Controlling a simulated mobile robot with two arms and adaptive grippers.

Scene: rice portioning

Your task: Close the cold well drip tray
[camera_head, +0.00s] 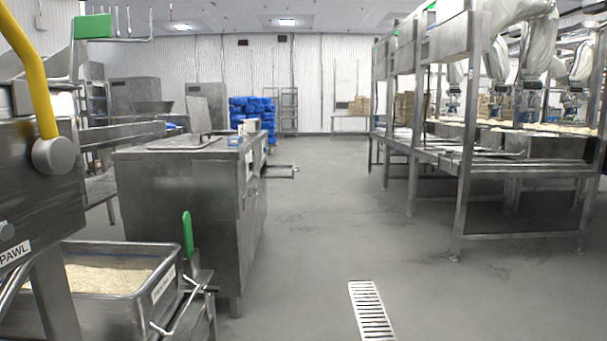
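A steel cabinet (175,200), which looks like the cold well, stands left of centre with a raised lid (198,115) at its back. A thin flat metal piece (282,172) sticks out from the cabinet's right side, over the aisle. It looks like the drip tray, pulled out, but it is small and far off, so I cannot be sure. Neither of my grippers is in view.
A steel pan of rice (165,279) and a machine with a yellow lever (38,90) stand near left. A steel frame table (463,150) with white robot arms lines the right. Blue bags (252,117) are stacked behind. The middle aisle is clear, with a floor drain (370,312).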

